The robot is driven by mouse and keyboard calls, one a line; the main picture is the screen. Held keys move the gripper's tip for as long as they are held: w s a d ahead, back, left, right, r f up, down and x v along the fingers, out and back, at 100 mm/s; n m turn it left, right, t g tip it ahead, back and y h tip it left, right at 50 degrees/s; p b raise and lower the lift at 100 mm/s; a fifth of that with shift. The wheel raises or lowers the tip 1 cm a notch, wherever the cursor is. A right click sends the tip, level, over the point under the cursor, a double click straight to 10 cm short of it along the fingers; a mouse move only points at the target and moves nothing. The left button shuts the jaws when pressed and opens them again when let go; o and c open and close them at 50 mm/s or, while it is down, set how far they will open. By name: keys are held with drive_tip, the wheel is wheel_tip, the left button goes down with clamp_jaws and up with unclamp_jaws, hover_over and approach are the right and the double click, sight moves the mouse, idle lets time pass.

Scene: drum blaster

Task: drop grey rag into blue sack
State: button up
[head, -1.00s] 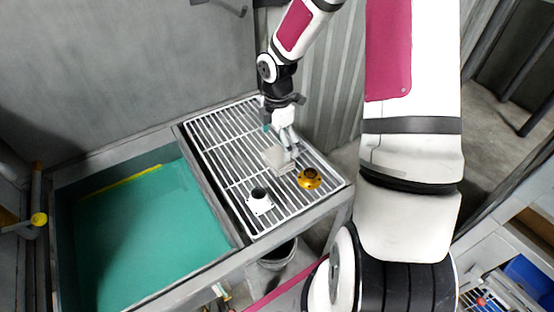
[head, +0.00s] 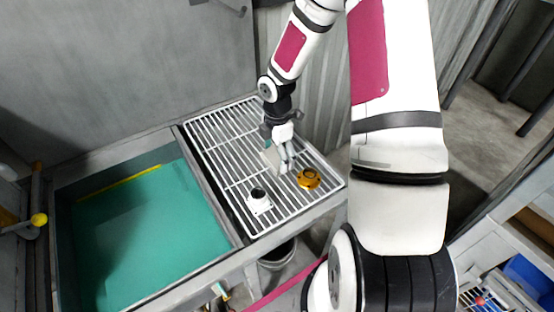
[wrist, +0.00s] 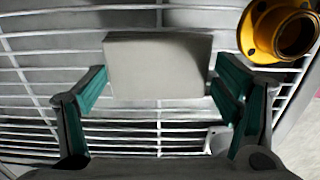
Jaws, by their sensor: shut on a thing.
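The grey rag (wrist: 160,66) looks like a flat, pale grey block in the wrist view. It lies between the two teal-lined fingers of my gripper (wrist: 160,88), which are shut on its sides. In the head view my gripper (head: 285,164) points down at the white wire rack, and a pale part of the rag (head: 269,154) shows just left of the fingers. I cannot tell whether the rag is clear of the rack. A blue thing (head: 528,272) at the lower right edge may be the blue sack, but it is only partly in view.
A gold flanged part (head: 309,178) sits right of my gripper on the rack (head: 225,150); it also shows in the wrist view (wrist: 280,30). A white part with a black top (head: 259,201) stands in front. A teal-floored basin (head: 150,235) is to the left.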

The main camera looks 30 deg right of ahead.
sight(277, 157)
wheel_tip(277, 157, up, 10)
drive_tip(key=shift+w+a+f+m, duration=0.45)
drive_tip(key=shift+w+a+m, duration=0.55)
drive_tip(key=shift+a+m, duration=1.6)
drive_tip(key=shift+w+a+f+m, duration=0.4)
drive_tip(key=shift+w+a+m, duration=1.05)
drive_tip(key=shift+m, duration=1.95)
drive_tip(key=shift+w+a+f+m, duration=0.45)
drive_tip(key=shift+w+a+m, duration=0.15)
drive_tip(key=shift+a+m, duration=2.2)
drive_tip(key=shift+d, duration=0.2)
